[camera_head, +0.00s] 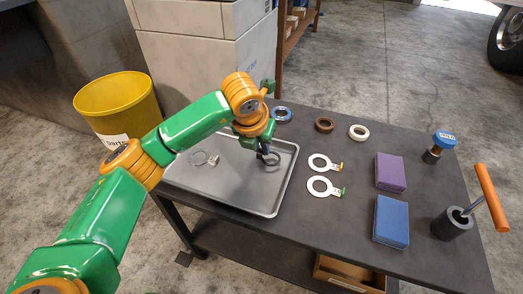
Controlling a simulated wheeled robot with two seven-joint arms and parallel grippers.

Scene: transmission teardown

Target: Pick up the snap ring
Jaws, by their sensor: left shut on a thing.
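My left gripper (264,152) reaches in over the right part of the metal tray (265,205). It is shut on a small dark ring (272,161), which looks like the snap ring. The gripper's fingers and wrist hide part of the ring, and I cannot tell whether it touches the tray. My right gripper is not in view.
A thin ring (199,158) and a small light part (213,161) lie in the tray's left part. Blue, brown and white rings (359,132) lie behind. Two white tabbed discs (322,187), purple (390,172) and blue blocks (391,221), and an orange-handled tool (491,197) stand right.

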